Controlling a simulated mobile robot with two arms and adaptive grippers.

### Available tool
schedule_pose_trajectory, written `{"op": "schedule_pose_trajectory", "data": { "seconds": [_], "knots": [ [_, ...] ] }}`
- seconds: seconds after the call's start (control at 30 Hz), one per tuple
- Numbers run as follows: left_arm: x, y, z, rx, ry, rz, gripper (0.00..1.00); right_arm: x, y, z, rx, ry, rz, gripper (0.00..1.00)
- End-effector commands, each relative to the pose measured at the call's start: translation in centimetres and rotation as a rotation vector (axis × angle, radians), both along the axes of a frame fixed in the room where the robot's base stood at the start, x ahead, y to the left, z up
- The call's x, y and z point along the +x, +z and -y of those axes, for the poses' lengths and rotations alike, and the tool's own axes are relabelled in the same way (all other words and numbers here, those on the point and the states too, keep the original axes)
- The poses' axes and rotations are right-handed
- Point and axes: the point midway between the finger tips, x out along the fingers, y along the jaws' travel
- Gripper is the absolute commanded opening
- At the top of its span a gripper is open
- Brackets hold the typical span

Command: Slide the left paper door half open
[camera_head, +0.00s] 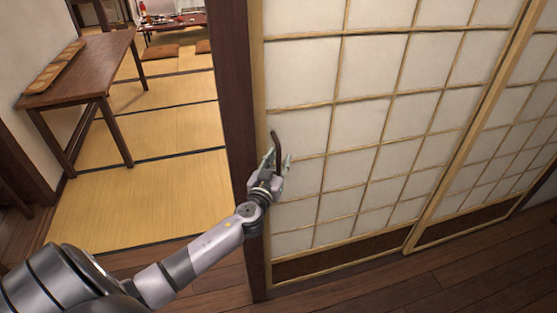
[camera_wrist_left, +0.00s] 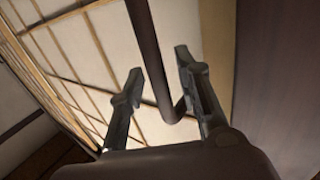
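The left paper door (camera_head: 355,120) is a wooden lattice with white paper panes and stands at the right in the head view. A dark bar handle (camera_head: 277,143) is mounted near its left edge; it also shows as a dark rod (camera_wrist_left: 150,60) in the left wrist view. My left gripper (camera_head: 276,160) is at the handle. In the left wrist view its two fingers (camera_wrist_left: 158,72) are apart, one on each side of the rod, with gaps visible. My right gripper is not in view.
A dark wooden post (camera_head: 236,100) stands just left of the door. Left of it is an opening onto tatami (camera_head: 150,190) with a wooden side table (camera_head: 85,65) by the wall. A second paper door (camera_head: 500,160) stands at the right. The plank floor (camera_head: 400,285) in front is clear.

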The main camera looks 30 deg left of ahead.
Motion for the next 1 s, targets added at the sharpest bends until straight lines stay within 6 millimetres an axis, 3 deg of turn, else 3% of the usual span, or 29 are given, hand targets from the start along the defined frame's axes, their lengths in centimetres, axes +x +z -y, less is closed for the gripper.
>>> {"op": "schedule_pose_trajectory", "data": {
  "seconds": [0.43,1.0],
  "knots": [
    [-0.03,0.0,0.01,0.0,0.0,0.0,0.0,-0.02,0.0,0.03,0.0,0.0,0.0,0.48],
    [-0.03,0.0,0.02,0.0,0.0,0.0,0.0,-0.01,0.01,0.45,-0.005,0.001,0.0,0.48]
  ]
}}
